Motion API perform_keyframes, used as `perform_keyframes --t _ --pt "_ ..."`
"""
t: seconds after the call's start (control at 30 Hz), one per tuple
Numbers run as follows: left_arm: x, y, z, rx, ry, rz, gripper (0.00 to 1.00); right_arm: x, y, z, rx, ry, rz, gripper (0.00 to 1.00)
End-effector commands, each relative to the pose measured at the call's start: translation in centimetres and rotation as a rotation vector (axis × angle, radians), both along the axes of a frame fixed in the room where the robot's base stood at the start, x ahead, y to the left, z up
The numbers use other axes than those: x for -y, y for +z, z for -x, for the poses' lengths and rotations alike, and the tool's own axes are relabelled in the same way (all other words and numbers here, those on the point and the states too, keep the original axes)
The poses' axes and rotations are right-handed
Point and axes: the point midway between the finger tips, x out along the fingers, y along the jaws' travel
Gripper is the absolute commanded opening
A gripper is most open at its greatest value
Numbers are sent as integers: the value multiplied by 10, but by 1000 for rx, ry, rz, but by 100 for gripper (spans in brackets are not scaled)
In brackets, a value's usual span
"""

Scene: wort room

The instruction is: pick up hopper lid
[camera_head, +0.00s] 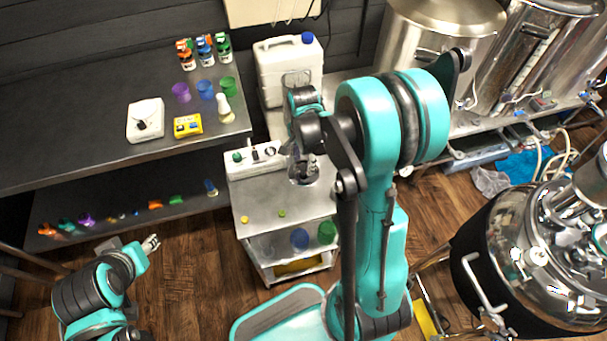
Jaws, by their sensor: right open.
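I cannot make out a hopper lid for certain. My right arm reaches over the small metal trolley (262,207), and my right gripper (303,172) is low over its right back part, beside a white control box (255,160). The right gripper is open; the arm and wrist hide much of what is under it. My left gripper (151,243) is at the lower left, over the floor in front of the bench and away from the trolley. Its fingers are too small to tell whether they are open.
A dark bench (85,135) at left holds a white scale (146,120), a yellow meter (187,125), colored cups and bottles. A white jerrycan (289,65) stands behind the trolley. Steel kettles (440,30) fill the back right; a large steel vessel (520,265) stands at right.

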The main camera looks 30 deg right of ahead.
Motion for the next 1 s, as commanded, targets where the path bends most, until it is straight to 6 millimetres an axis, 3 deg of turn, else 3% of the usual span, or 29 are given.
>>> perform_keyframes --t 0.2,0.43,0.63,1.0 --pt "0 -18 0 0 0 0 42 2 -36 -3 1 1 0 49" --pt "0 -17 0 0 0 0 42 2 -36 -3 1 1 0 49" --pt "0 -17 0 0 0 0 42 2 -36 -3 1 1 0 0" --pt "0 -14 0 0 0 0 42 2 -30 -3 1 1 0 0"
